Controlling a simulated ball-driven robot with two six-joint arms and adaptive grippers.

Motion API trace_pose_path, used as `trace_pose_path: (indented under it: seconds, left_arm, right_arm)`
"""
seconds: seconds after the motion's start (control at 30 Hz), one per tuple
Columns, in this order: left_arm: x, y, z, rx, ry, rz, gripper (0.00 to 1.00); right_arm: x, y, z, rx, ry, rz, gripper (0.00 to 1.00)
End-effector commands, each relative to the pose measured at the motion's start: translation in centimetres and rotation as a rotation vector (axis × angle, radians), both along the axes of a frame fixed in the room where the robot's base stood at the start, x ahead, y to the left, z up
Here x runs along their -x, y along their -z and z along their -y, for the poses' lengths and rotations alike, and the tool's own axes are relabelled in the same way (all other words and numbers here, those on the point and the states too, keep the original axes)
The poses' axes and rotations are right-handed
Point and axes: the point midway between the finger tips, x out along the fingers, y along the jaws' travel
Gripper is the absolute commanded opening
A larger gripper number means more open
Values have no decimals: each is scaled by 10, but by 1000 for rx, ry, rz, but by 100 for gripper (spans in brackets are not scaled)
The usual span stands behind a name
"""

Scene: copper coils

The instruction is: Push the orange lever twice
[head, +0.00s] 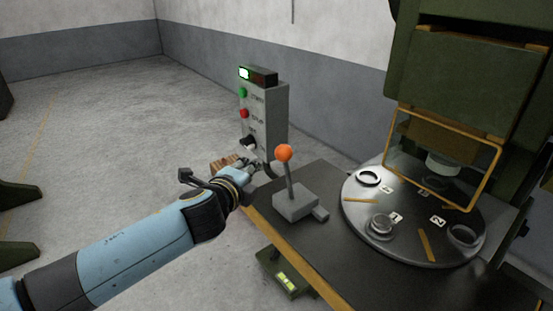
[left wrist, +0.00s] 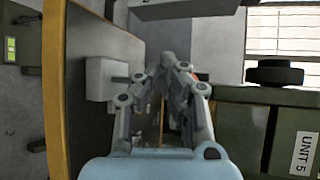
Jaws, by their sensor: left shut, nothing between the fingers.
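The orange lever has a round orange knob (head: 284,153) on a grey stem. The stem rises from a grey box base (head: 295,203) on the dark table near its left edge. In the left wrist view a grey box (left wrist: 107,78), apparently this base, shows left of the fingers. A sliver of orange (left wrist: 203,77) peeks out behind the right finger; the rest of the knob is hidden there. My left gripper (head: 260,167) is shut and empty, just left of the lever and a little below knob height. Its fingers meet in the left wrist view (left wrist: 168,72). I cannot tell whether it touches the stem. My right gripper is not in view.
A grey control box (head: 274,115) with green and red buttons stands behind the gripper. A round dark turntable (head: 400,215) with rings lies right of the lever, under a green press with an orange-framed guard (head: 386,150). Open floor (head: 100,130) lies left of the table.

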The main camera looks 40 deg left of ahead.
Motion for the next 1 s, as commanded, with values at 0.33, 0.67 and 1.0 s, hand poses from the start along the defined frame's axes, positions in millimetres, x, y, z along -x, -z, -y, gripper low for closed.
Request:
trace_pose_path:
  seconds: [0.33, 0.67, 1.0]
  left_arm:
    - [22, 5, -6, 0, 0, 0, 0]
    - [21, 4, -6, 1, 0, 0, 0]
    - [21, 4, -6, 1, 0, 0, 0]
  right_arm:
    - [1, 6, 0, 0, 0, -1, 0]
    - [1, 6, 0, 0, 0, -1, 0]
    - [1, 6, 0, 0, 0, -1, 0]
